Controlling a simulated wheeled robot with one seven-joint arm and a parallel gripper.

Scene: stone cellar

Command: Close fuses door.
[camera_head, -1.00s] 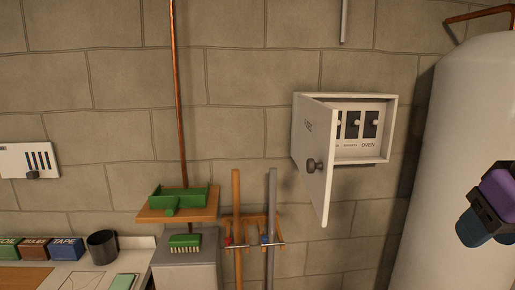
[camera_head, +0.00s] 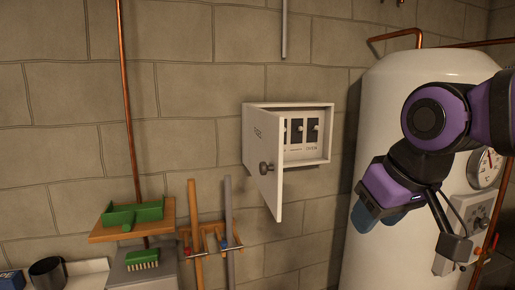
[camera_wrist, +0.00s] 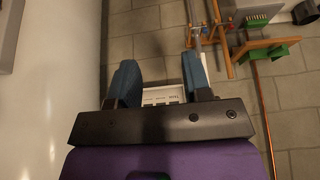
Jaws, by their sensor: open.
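The white fuse box (camera_head: 318,158) hangs on the stone wall in the head view. Dark fuse switches (camera_head: 297,132) show inside. My gripper (camera_head: 368,217) is to the right of and below the box, in front of the white tank, apart from the door. In the wrist view my gripper (camera_wrist: 158,85) has its two blue fingers spread with nothing held. Part of the fuse box (camera_wrist: 163,97) shows between them, partly hidden by the gripper body.
A large white tank (camera_head: 385,100) with a gauge (camera_head: 487,168) stands to the right of the box. A shelf with a green dustpan (camera_head: 133,214) and a rack with two poles (camera_head: 228,225) are at the lower left. The wall in front of the door is clear.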

